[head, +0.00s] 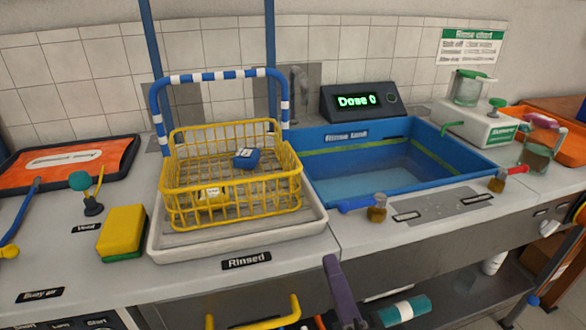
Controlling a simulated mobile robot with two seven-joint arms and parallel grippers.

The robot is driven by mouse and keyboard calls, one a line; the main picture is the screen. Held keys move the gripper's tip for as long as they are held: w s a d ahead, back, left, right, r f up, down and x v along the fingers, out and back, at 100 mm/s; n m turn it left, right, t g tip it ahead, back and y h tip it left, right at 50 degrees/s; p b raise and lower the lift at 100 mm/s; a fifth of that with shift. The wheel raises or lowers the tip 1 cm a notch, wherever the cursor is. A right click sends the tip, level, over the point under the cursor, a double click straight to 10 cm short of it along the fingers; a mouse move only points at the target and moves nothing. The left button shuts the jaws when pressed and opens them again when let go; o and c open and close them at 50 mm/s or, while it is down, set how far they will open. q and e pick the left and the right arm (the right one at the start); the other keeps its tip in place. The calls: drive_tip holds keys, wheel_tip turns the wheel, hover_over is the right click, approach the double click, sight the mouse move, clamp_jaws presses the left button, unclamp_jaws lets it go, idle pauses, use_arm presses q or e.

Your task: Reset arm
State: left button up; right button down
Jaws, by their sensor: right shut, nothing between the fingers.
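What looks like my right gripper (332,265) is a narrow, dark purple-grey shape rising from the bottom edge, right of centre. It is in front of the counter's front face, apart from the things on the worktop. It is shut and holds nothing. Its finger details are hard to make out. My left gripper is not in view.
A yellow wire basket (233,205) with a blue-and-white handle stands on a white tray (240,248). Behind it to the right is the blue rinse tank (470,152). A yellow-green sponge (122,231) lies left. Below the counter lies a teal roll (404,311).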

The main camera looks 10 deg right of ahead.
drive_tip(key=s+d+r+n+g+p, duration=0.5)
drive_tip(key=s+r+n+g, duration=0.1)
drive_tip(key=s+n, duration=0.3)
drive_tip(key=s+d+r+n+g+p, duration=0.5)
drive_tip(key=s+r+n+g, duration=0.1)
drive_tip(key=s+n, duration=0.3)
wheel_tip(320, 180, up, 37)
drive_tip(key=p, duration=3.7)
drive_tip(key=shift+s+d+g+p, duration=0.2)
drive_tip(key=shift+d+g+p, duration=0.05)
drive_tip(key=shift+g+p, duration=0.1)
